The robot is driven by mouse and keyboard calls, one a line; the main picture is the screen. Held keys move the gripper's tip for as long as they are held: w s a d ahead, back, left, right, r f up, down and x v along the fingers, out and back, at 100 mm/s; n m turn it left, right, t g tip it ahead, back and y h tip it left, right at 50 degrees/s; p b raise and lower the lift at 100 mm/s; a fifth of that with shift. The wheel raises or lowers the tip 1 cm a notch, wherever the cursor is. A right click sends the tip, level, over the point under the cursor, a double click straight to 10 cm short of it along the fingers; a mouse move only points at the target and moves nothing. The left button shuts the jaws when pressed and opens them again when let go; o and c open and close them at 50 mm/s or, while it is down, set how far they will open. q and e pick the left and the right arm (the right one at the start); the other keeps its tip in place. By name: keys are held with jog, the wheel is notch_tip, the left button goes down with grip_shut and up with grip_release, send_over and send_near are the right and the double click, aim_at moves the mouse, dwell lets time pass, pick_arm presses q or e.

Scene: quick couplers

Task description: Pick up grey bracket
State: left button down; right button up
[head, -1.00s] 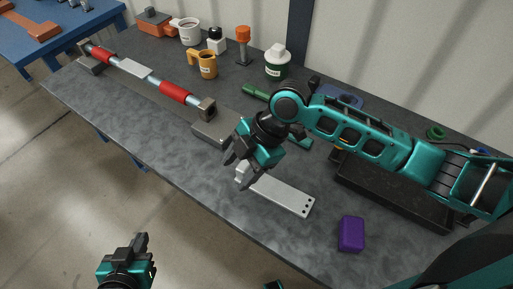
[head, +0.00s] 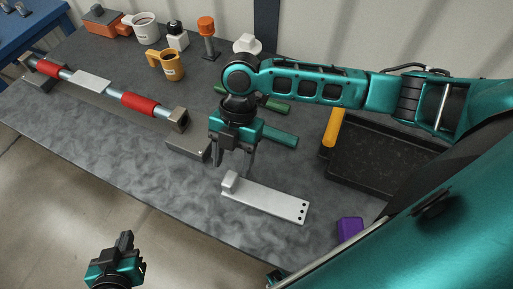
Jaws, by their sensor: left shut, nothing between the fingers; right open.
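The grey bracket (head: 265,199) lies flat on the dark table, with an upright tab at its left end and several small holes at its right end. My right gripper (head: 233,170) points down just above the tab end. Its fingers are apart, with nothing between them; I cannot tell whether they straddle the tab. My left gripper (head: 126,240) is low at the bottom left, off the table's front edge, shut and empty.
A black tray (head: 380,165) and a purple block (head: 350,229) are to the right. A rod with red sleeves (head: 140,103) spans the left. The front left table is clear.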

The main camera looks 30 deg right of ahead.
aim_at(230, 177)
jog(key=x, duration=0.5)
jog(key=shift+s+a, duration=0.15)
jog(key=shift+a, duration=0.1)
grip_shut()
